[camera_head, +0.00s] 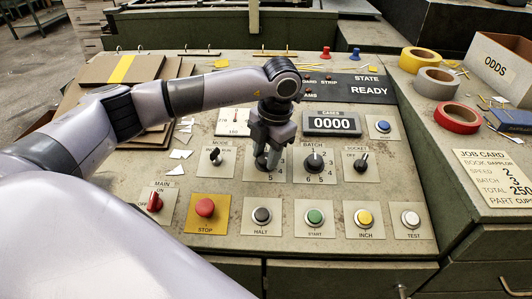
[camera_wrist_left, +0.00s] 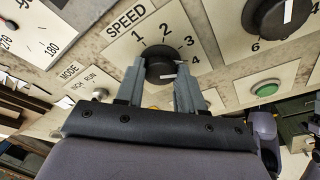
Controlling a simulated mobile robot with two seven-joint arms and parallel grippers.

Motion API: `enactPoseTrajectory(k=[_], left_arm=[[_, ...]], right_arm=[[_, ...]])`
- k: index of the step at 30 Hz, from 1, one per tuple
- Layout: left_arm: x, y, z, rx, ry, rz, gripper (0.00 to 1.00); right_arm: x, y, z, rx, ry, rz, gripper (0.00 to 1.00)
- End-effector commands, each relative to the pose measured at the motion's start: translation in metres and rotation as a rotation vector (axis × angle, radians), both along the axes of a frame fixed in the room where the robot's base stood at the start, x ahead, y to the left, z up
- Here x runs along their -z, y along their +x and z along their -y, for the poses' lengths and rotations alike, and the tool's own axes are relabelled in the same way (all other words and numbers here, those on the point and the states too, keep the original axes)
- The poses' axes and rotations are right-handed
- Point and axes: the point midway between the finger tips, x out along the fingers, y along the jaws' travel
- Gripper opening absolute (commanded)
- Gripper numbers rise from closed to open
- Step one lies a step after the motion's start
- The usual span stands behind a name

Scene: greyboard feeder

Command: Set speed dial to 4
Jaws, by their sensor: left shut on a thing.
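The speed dial (camera_wrist_left: 161,66) is a black round knob on a cream plate marked SPEED, with numbers 1 to 4 readable around it in the left wrist view. My left gripper (camera_wrist_left: 175,82) is shut on this knob, one finger on each side. A short white pointer line shows on the knob between the fingers, lying toward the right finger; the number it meets is hidden. In the head view my left gripper (camera_head: 269,148) comes down over the speed dial (camera_head: 263,163) and covers most of its plate. My right gripper is not in view.
The batch dial (camera_head: 313,162) is close to the right of the gripper, and the mode knob (camera_head: 215,156) to its left. Push buttons line the front, including the halt button (camera_head: 262,215). A job card (camera_head: 495,178) at right reads speed 2.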

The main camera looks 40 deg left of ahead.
Motion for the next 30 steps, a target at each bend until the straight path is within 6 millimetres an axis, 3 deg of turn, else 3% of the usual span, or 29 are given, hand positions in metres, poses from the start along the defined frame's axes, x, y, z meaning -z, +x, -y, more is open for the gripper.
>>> enactPoseTrajectory(k=[21, 22, 24, 30], left_arm=[[-0.0014, 0.0007, 0.0005, 0.084, 0.017, -0.008, 0.07], [-0.0014, 0.0007, 0.0005, 0.083, 0.017, -0.008, 0.44], [-0.0012, 0.0006, 0.0005, 0.083, 0.017, -0.008, 0.63], [-0.0006, 0.0004, 0.0005, 0.083, 0.018, -0.010, 0.63]], right_arm=[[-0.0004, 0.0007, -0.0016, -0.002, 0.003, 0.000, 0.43], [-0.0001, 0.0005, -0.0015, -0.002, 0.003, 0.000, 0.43], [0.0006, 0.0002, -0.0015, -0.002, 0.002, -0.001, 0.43], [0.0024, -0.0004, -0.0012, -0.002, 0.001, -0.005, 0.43]])
